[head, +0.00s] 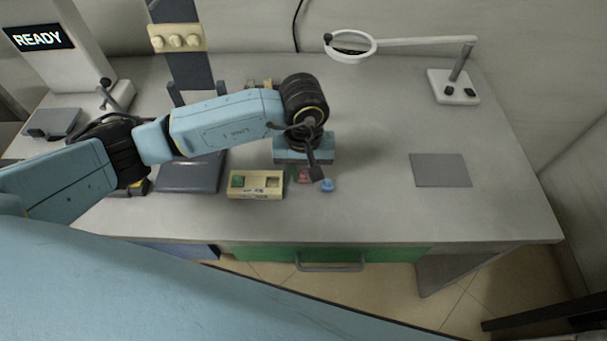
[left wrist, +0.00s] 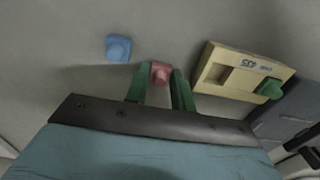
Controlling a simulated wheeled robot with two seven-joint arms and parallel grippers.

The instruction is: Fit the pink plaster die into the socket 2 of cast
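The pink plaster die (head: 304,175) is at the table top, near the blue die. In the left wrist view the pink die (left wrist: 160,73) sits between the two green fingertips of my left gripper (left wrist: 161,82), with a finger against each side. I cannot tell whether it touches the table. The cast (head: 256,195) is a cream block to the left of the die in the head view. One socket holds a green die (head: 238,182); the other socket (head: 271,182) looks empty. The cast also shows in the left wrist view (left wrist: 213,73). The socket numbers are not readable. My right gripper is out of view.
A blue die (head: 328,185) stands just right of the pink one. A dark tray (head: 188,178) lies left of the cast. A grey mat (head: 440,170) and a magnifier stand (head: 453,88) are at the right. The table between mat and blue die is clear.

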